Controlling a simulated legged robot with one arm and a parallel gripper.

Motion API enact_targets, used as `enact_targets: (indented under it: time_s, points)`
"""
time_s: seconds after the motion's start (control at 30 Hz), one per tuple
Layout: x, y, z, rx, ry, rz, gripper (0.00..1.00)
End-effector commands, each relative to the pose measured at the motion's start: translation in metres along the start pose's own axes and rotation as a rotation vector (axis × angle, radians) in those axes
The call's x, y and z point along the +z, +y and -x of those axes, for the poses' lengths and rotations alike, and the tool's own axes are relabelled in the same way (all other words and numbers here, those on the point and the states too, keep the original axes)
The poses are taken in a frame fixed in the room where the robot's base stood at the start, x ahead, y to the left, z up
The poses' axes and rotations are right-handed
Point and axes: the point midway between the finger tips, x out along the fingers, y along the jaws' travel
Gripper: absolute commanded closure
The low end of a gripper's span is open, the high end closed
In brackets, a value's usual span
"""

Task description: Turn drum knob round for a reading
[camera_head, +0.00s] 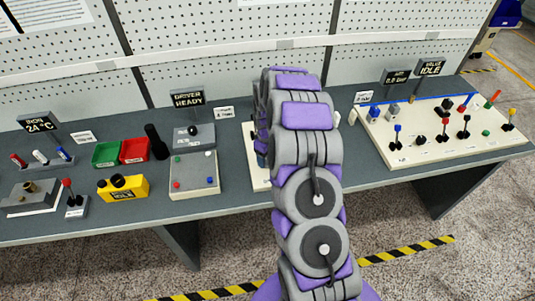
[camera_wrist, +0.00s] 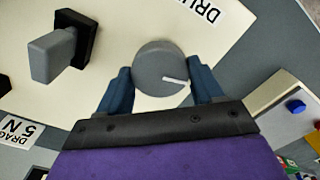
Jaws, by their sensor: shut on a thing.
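The drum knob (camera_wrist: 160,68) is a round grey knob with a white pointer line, on a cream panel (camera_wrist: 110,22) in the wrist view. Its pointer line points to the right, slightly downward. My gripper (camera_wrist: 162,88) has its two blue fingers on either side of the knob and is shut on it. A label reading "DRU" (camera_wrist: 197,10) is partly cut off at the top edge. In the head view my purple and grey arm hides the knob, and only part of the cream panel (camera_head: 259,178) shows beside it.
A grey block-shaped handle (camera_wrist: 52,55) stands left of the knob, near a "DRAG 5 N" label (camera_wrist: 15,132). In the head view, a panel with several levers (camera_head: 405,155) is at right, and a yellow box (camera_head: 123,188) and red bin (camera_head: 134,150) are at left.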

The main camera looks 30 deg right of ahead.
Motion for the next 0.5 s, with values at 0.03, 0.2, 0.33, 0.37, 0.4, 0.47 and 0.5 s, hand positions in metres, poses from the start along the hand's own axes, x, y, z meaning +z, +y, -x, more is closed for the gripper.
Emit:
enact_targets:
  time_s: [0.03,0.2,0.33,0.37,0.4,0.47,0.5]
  points:
    - [-0.0019,0.0021,0.0035,0.006,0.006,-0.042,0.64]
    - [-0.0024,0.0022,0.0031,0.006,0.008,-0.204,0.64]
    - [-0.0028,0.0025,0.0032,0.006,0.01,-0.328,0.64]
    - [-0.0028,0.0027,0.0032,0.006,0.01,-0.355,0.64]
    - [-0.0029,0.0028,0.0033,0.007,0.01,-0.393,0.64]
    - [-0.0031,0.0028,0.0034,0.006,0.011,-0.45,0.64]
    - [-0.0032,0.0028,0.0034,0.006,0.011,-0.489,0.64]
